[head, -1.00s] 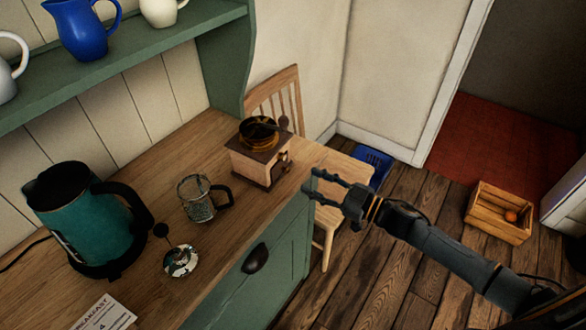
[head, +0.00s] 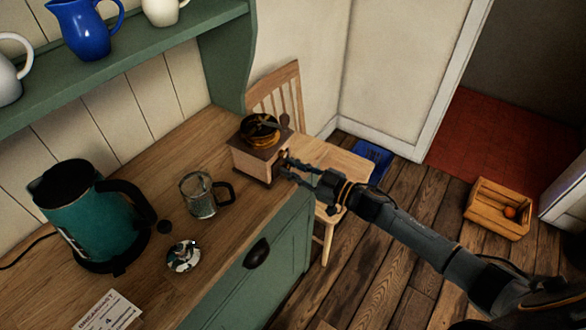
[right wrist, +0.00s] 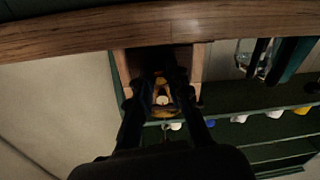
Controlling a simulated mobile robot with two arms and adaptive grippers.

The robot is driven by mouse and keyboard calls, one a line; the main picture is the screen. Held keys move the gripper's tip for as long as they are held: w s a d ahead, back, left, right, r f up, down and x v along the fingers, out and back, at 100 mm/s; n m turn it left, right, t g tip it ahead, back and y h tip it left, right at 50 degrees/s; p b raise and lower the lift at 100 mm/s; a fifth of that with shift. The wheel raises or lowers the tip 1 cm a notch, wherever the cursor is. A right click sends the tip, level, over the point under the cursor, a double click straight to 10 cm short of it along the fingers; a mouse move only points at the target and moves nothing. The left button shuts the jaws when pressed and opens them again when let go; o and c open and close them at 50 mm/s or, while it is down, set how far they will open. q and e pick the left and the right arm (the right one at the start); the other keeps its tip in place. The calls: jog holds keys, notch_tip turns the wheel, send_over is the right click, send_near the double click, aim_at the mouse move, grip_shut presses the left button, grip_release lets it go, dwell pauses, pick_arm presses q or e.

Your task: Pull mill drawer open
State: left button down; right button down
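The coffee mill (head: 250,162) stands at the right end of the wooden counter, a pale wooden box with a dark top and crank. My right gripper (head: 284,164) is at its right-hand face, where the drawer is. Its fingers look apart, and they hide most of the drawer front and knob. In the right wrist view the mill (right wrist: 198,65) shows upside down, with my right gripper (right wrist: 164,82) in front of its dark, shaded face. A small pale, brassy round thing (right wrist: 162,99) shows between the fingers; contact cannot be told. My left gripper is not in view.
A glass mug (head: 200,196), a shiny round lid-like piece (head: 183,257), a teal kettle (head: 78,215) and a card (head: 106,312) are on the counter. A chair (head: 335,164) stands beyond the counter end. A crate (head: 497,212) sits on the floor at right.

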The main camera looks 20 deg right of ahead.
jog(key=p+v, duration=0.1)
jog(key=v, duration=0.8)
jog(key=shift+p, duration=0.4)
jog(key=c, duration=1.3)
grip_release()
jog(key=shift+o, duration=0.2)
jog(key=v, duration=1.2)
